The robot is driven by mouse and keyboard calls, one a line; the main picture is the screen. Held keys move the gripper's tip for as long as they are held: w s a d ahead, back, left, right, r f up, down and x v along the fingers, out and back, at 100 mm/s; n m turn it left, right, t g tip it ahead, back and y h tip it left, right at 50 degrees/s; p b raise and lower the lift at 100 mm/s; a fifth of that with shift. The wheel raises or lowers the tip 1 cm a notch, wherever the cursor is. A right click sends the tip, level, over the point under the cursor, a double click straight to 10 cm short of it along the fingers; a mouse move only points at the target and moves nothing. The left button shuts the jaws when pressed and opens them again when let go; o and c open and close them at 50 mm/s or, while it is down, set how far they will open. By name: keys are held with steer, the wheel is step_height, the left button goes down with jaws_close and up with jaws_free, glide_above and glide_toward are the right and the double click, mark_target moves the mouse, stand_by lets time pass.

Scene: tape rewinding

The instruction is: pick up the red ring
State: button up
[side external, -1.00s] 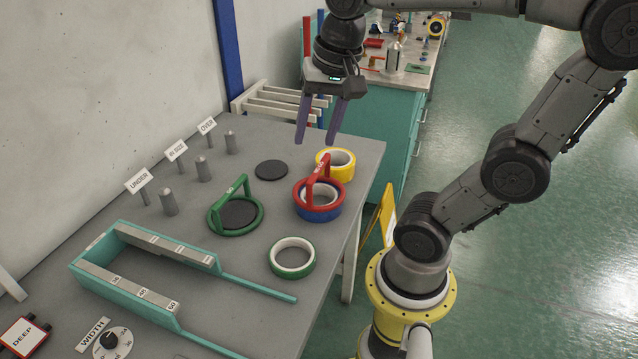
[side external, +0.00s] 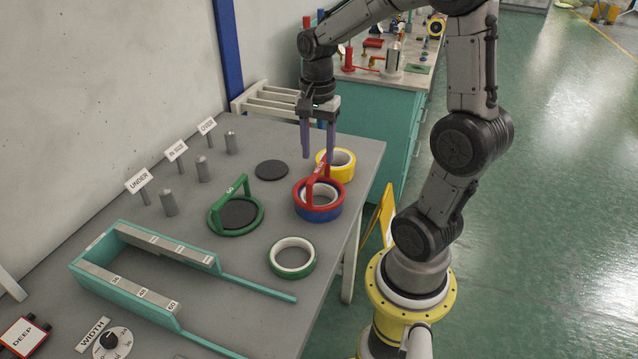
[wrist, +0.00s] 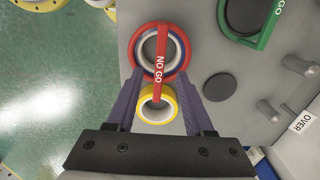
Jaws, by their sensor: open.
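The red ring (side external: 299,190) has an upright handle arching over it and lies on top of the blue tape roll (side external: 321,216). In the wrist view the red ring (wrist: 184,59) shows its handle, marked NO GO, running across it. The white inner core of the blue roll shows through the ring. My gripper (side external: 318,155) is open and empty, pointing down above and just behind the red ring. In the wrist view its fingers (wrist: 160,90) stand on either side of the handle's near end and the yellow roll.
A yellow tape roll (side external: 348,172) stands right behind the red ring. A green handled ring (side external: 213,225) lies left and a green tape roll (side external: 275,262) in front. A dark disc (side external: 271,170), several grey pegs (side external: 203,170) and a teal frame (side external: 130,300) share the grey table.

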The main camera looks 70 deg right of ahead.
mark_target(319, 167)
steer(key=shift+d+f, duration=0.15)
steer(key=shift+f, duration=1.25)
steer(key=shift+d+f, duration=0.1)
steer(key=shift+f, duration=1.3)
steer(key=shift+f, duration=0.25)
jaws_close()
